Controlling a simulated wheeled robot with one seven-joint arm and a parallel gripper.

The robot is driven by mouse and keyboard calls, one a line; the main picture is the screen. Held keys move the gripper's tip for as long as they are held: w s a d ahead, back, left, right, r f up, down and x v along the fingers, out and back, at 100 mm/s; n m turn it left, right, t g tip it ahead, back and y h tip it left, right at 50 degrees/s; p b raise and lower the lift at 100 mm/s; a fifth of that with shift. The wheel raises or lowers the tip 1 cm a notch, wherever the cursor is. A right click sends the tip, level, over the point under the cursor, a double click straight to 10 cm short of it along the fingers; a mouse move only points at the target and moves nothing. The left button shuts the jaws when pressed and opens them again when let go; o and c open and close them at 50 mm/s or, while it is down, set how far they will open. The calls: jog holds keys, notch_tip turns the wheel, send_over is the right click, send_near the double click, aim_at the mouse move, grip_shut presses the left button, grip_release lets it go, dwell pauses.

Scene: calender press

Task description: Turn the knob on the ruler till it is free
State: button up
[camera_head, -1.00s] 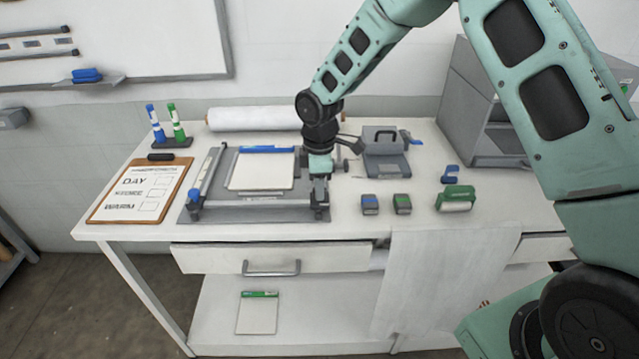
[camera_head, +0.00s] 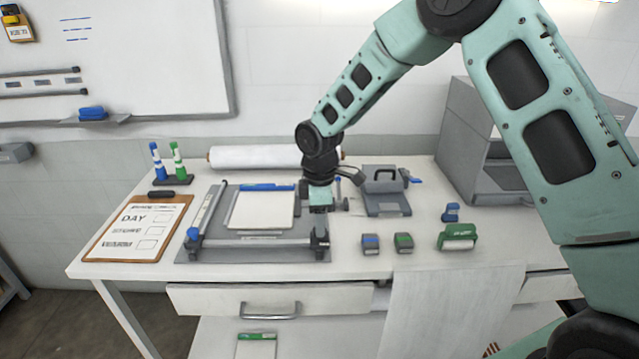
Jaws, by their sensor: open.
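A grey flat press (camera_head: 300,252) lies on the table with a pale sheet pad (camera_head: 262,212), blue along its top edge, on it. A light ruler strip (camera_head: 208,212) runs along the left side of the press. A small blue knob (camera_head: 194,233) shows at its near end. A grey bar (camera_head: 260,241) crosses the front, ending at right in a dark fitting (camera_head: 320,240). My gripper (camera_head: 320,209) points down above the right side of the press, just behind that fitting and well right of the blue knob. It holds nothing that I can see; its fingertips are small and partly unclear.
A clipboard (camera_head: 140,228) lies left of the press, with a marker stand (camera_head: 172,181) behind it. A white roll (camera_head: 262,157) lies at the back. Blue and green blocks (camera_head: 371,244) and a green stamp (camera_head: 458,237) stand to the right. The front right tabletop is fairly clear.

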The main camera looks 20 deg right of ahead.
notch_tip(320, 180, up, 16)
jog(key=b, duration=0.2)
jog(key=shift+f+b, duration=0.25)
jog(key=shift+b, duration=0.1)
jog(key=s+a+f+m, duration=0.15)
jog(key=s+a, duration=0.25)
jog(key=s, duration=0.6)
jog(key=s+a+m, duration=0.2)
jog(key=s+a, duration=0.3)
jog(key=s, duration=0.4)
jog(key=s+d+f+m, duration=0.1)
jog(key=s+f, duration=0.1)
jog(key=s, duration=0.5)
jog(key=s+d+f+m, duration=0.1)
jog(key=s+m, duration=0.1)
jog(key=s, duration=0.5)
jog(key=shift+s+d+f+y, duration=0.25)
jog(key=shift+d+f+y, duration=0.05)
jog(key=shift+f, duration=0.05)
